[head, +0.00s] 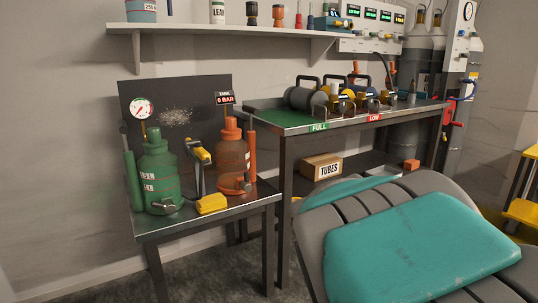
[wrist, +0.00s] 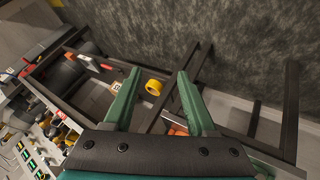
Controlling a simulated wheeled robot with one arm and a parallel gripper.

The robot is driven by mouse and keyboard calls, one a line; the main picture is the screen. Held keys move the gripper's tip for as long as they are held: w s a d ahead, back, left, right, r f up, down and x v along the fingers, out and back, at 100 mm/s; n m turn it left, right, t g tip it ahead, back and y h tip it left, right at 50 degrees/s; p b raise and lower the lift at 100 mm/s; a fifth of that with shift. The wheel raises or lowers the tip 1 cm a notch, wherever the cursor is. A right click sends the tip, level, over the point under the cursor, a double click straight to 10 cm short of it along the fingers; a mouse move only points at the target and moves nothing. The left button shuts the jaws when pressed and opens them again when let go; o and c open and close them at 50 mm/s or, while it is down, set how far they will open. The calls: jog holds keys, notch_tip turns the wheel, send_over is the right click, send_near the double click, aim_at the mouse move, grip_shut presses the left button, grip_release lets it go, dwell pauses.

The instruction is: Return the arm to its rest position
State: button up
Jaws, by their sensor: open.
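My gripper (wrist: 158,98) shows in the wrist view with its two green fingers spread wide apart. Nothing is between the fingers at close range; a yellow roll shows in the gap, farther off. My arm, with teal and grey covers, fills the lower right of the head view. The gripper itself is not visible in the head view.
A small bench (head: 262,197) holds a green tank (head: 160,170), an orange tank (head: 232,165) and a yellow-handled tool (head: 212,204). A taller bench (head: 288,128) carries several cylinders. A box labelled TUBES (head: 322,168) sits underneath. A wall shelf (head: 220,30) hangs above. Gas cylinders (head: 418,60) stand at right.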

jog(key=s+f+m+g+y+p, duration=0.1)
jog(key=s+g, duration=0.3)
jog(key=s, duration=1.3)
jog(key=s+f+m+g+y+p, duration=0.2)
jog(key=s+g, duration=0.3)
jog(key=s, duration=1.1)
jog(key=shift+s+d+f+m, duration=0.25)
jog(key=shift+s+m, duration=0.1)
jog(key=shift+m, duration=0.35)
